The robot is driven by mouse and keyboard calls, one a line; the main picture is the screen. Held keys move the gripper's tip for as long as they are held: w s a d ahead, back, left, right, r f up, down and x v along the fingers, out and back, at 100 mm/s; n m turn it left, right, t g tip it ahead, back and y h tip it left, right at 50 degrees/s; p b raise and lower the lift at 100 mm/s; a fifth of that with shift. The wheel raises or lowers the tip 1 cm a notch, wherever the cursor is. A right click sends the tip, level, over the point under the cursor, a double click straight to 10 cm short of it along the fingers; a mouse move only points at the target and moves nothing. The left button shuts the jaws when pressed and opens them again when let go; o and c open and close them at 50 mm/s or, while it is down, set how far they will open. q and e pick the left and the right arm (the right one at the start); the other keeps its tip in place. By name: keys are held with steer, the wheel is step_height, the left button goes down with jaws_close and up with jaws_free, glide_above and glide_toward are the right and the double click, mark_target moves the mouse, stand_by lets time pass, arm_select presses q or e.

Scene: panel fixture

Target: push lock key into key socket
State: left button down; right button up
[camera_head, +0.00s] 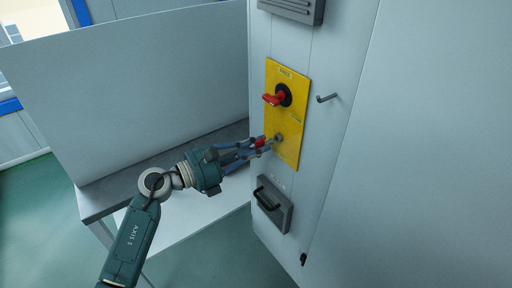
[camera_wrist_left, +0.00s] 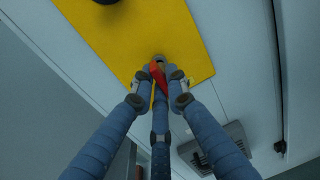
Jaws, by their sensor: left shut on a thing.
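The key socket (camera_head: 278,138) is a small round grey fitting low on the yellow plate (camera_head: 297,118) of the cabinet front. My left gripper (camera_head: 262,145) is shut on the red lock key (camera_head: 260,141), just in front of the socket. In the left wrist view the red key (camera_wrist_left: 158,75) sits between the fingers of my left gripper (camera_wrist_left: 158,80), and the socket (camera_wrist_left: 159,59) shows just past it. The key points at the socket; I cannot tell whether its tip touches or is inside. My right gripper is not in view.
A red rotary handle (camera_head: 273,99) on a black disc is above the socket. A grey hook (camera_head: 327,98) sticks out to the right. A grey box with a black handle (camera_head: 273,207) is below. A table (camera_head: 190,225) stands left of the cabinet (camera_head: 345,190).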

arm_select(q)
steer(key=shift+w+d, duration=0.4)
steer(key=shift+d, duration=0.15)
steer(key=c, duration=1.7)
jaws_free()
